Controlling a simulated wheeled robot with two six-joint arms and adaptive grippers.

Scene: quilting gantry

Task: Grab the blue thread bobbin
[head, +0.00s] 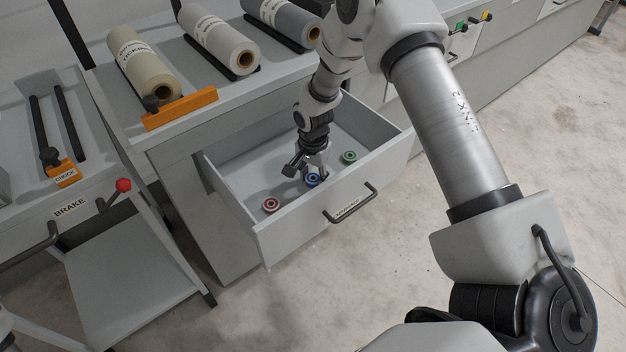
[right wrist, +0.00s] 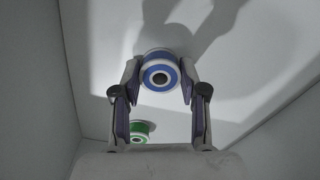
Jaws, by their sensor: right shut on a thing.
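The blue thread bobbin (head: 313,179) is in the open drawer (head: 285,228), between a red bobbin and a green bobbin. In the right wrist view the blue bobbin (right wrist: 160,77) sits between the fingertips of my right gripper (right wrist: 160,88), with a finger against each side. My right gripper (head: 306,172) reaches down into the drawer from above and is shut on the blue bobbin. Whether the bobbin touches the drawer floor is hard to tell. My left gripper is not in view.
The red bobbin (head: 271,205) lies toward the drawer's front left. The green bobbin (head: 348,157) lies to the right of the gripper and also shows in the right wrist view (right wrist: 141,131). Drawer walls surround the gripper. A cabinet top with fabric rolls (head: 218,42) stands behind.

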